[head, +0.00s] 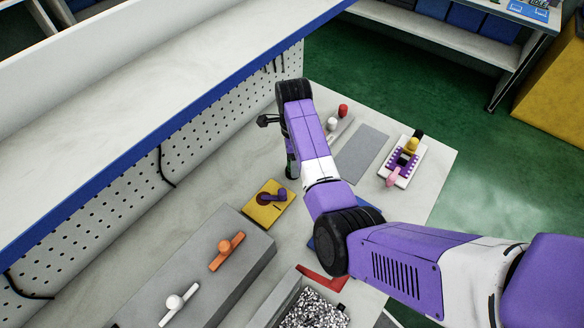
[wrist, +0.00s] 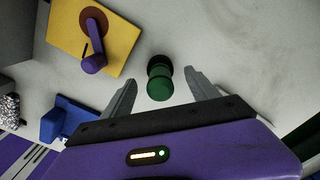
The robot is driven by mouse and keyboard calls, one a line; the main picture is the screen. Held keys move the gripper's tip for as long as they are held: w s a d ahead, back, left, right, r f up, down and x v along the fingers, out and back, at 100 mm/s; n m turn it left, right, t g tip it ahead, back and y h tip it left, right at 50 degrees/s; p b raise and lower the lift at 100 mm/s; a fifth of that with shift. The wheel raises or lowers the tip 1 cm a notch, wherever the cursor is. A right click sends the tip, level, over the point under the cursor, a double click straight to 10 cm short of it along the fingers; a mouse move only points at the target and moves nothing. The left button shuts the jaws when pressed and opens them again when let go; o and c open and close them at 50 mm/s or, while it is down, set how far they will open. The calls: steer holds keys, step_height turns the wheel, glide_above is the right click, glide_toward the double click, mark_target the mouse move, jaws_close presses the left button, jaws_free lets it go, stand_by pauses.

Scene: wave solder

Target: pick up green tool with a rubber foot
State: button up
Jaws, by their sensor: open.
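The green tool (wrist: 158,88) stands out in the wrist view as a short, dark green rounded body with a black end at its far side, probably the rubber foot. It is on the pale worktop. My gripper (wrist: 160,79) is open, with one grey finger to the left of the tool and one to the right. Gaps show on both sides, so neither finger appears to touch it. In the head view my purple arm reaches over the bench and mostly hides the gripper and the tool.
A yellow plate with a purple lever (head: 269,205) lies close by, also left in the wrist view (wrist: 115,58). A blue block (wrist: 62,122) is near the gripper. A grey box with orange and white handles (head: 205,270), a bin of metal bits (head: 312,308) and an overhead shelf (head: 150,80) surround the space.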

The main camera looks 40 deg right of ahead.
step_height(320, 180, down, 4)
steer(key=b, duration=0.4)
steer(key=shift+f, duration=0.2)
steer(key=shift+r, duration=0.1)
jaws_close()
